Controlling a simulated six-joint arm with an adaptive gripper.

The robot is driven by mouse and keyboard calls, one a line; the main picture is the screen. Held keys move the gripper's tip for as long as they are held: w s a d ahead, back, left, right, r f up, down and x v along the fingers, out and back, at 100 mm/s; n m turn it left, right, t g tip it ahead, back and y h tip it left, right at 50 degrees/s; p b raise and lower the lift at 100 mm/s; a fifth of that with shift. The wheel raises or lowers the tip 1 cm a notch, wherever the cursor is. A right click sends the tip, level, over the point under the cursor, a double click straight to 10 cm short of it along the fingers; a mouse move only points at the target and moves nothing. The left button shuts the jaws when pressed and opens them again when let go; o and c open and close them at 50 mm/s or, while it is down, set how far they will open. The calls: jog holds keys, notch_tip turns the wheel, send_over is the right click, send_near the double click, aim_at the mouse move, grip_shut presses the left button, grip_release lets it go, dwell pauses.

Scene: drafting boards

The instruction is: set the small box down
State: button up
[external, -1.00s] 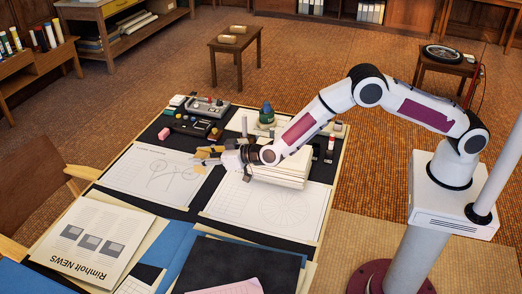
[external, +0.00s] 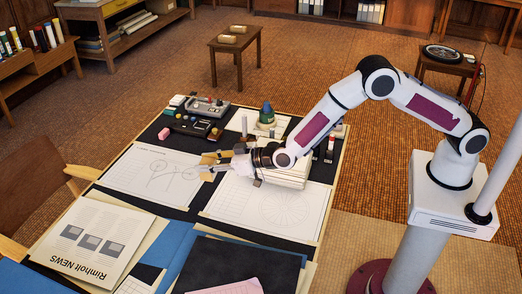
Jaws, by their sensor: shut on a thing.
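My gripper (external: 218,163) is over the table, at the gap between the two drawing sheets, with its fingers pointing left. It is shut on the small tan box (external: 208,160), which shows partly at the fingertips. The fingers hide much of the box. I cannot tell whether the box touches the table or is held just above it.
The drafting table (external: 148,133) holds a left drawing sheet (external: 125,171) and a right one (external: 262,214). A white stack (external: 285,176) lies under my wrist. Pens, a radio-like device (external: 207,106) and a green-blue item (external: 267,114) crowd the back. A newspaper (external: 92,240) lies front left.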

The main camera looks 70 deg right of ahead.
jog(key=s+a+n+y, duration=0.1)
jog(key=s+y, duration=0.1)
jog(key=s, duration=0.9)
jog(key=s+a+f+n+g+y, duration=0.1)
jog(key=s+n+y, duration=0.1)
jog(key=s, duration=1)
jog(key=shift+s+f, duration=0.2)
jog(key=shift+s, duration=0.1)
jog(key=shift+f, duration=0.1)
jog(key=shift+f, duration=2.8)
jog(key=shift+f, duration=2.1)
jog(key=shift+f, duration=0.15)
